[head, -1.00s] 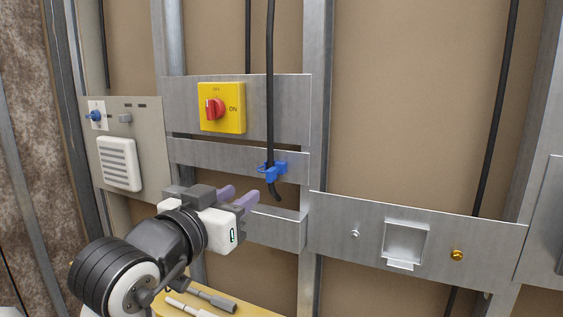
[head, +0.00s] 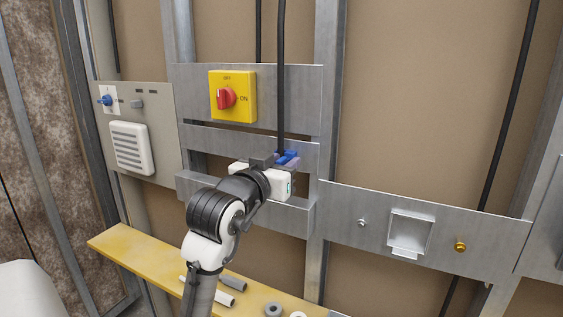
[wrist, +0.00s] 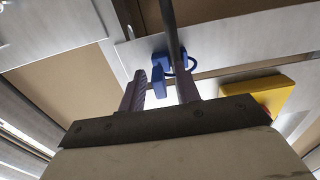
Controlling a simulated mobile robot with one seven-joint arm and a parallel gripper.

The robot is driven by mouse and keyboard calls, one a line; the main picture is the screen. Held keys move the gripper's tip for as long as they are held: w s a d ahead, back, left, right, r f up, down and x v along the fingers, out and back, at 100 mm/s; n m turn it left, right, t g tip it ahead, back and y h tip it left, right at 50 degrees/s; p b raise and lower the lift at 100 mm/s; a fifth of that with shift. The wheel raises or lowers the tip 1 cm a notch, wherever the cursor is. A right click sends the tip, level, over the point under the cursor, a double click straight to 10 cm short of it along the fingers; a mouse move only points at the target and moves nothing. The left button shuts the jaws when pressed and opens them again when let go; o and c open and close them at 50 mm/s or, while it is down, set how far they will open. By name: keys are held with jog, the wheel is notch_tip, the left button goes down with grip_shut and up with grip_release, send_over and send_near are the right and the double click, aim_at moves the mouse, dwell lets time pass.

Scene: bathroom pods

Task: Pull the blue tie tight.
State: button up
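The blue tie (head: 287,157) sits around a hanging black cable (head: 281,80) in front of a metal rail. In the wrist view the tie (wrist: 159,62) shows a block, a thin loop to its right and a tab hanging down. My gripper (wrist: 162,80) is open, with one purple finger on each side of the tab. In the head view my gripper hides the cable's lower end and part of the tie.
A yellow box with a red switch (head: 225,98) is on the panel above left. A grey panel with a blue knob (head: 105,100) is at left. A yellow shelf (head: 130,246) with loose parts runs below my arm. A metal panel (head: 340,205) extends to the right.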

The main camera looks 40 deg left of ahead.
grip_shut()
jog(key=b+v, duration=0.1)
jog(key=v, duration=0.3)
jog(key=shift+s+f, duration=0.1)
jog(key=shift+s, duration=0.05)
grip_release()
jog(key=shift+s, duration=0.1)
